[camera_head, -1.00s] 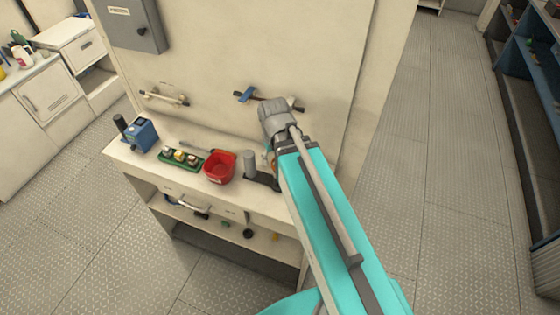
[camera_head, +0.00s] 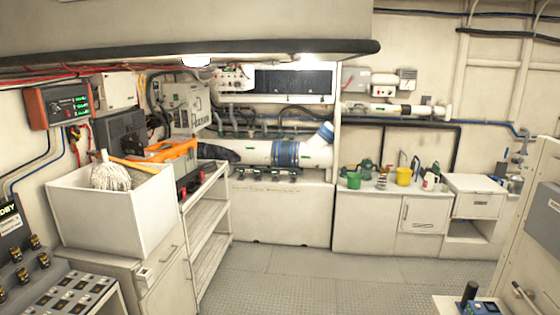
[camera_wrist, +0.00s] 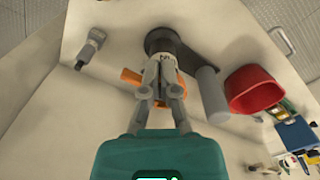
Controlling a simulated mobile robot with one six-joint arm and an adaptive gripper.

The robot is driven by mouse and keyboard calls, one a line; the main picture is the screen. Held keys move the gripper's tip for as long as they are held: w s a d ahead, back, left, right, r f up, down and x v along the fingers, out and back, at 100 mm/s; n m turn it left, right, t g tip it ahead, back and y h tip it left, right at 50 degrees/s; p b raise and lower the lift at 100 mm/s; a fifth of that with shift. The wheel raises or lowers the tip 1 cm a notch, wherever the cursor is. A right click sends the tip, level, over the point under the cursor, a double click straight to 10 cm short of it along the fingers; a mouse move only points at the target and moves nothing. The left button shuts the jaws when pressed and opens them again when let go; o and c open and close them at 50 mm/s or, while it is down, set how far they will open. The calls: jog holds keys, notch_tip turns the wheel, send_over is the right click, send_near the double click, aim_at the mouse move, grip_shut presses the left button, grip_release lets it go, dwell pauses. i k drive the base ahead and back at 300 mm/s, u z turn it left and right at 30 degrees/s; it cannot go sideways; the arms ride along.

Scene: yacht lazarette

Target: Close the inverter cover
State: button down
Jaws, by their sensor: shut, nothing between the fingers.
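No part in view can be surely told as the inverter cover. A grey wall box (camera_head: 541,212) with a small label is cut by the right edge of the head view, its front flat; I cannot read the label. A grey and orange unit (camera_head: 60,105) with green lit digits hangs on the left wall. My gripper (camera_wrist: 160,72) shows only in the wrist view, shut and empty, above a pale bench top. A dark round object (camera_wrist: 165,40) lies beyond its fingertips, and an orange object (camera_wrist: 129,76) is partly hidden beside them.
In the wrist view a grey cylinder (camera_wrist: 211,94) and red bucket (camera_wrist: 253,90) stand right of the gripper. The floor (camera_head: 300,285) is clear.

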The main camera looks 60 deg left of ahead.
aim_at(128, 147)
jog(key=u, duration=0.1)
jog(key=k, duration=0.75)
jog(key=u, duration=0.6)
jog(key=k, duration=1)
jog(key=u, duration=0.55)
jog(key=i, duration=0.5)
jog(key=u, duration=0.6)
jog(key=i, duration=0.85)
jog(key=u, duration=0.8)
jog(key=i, duration=1.7)
jog(key=z, duration=0.05)
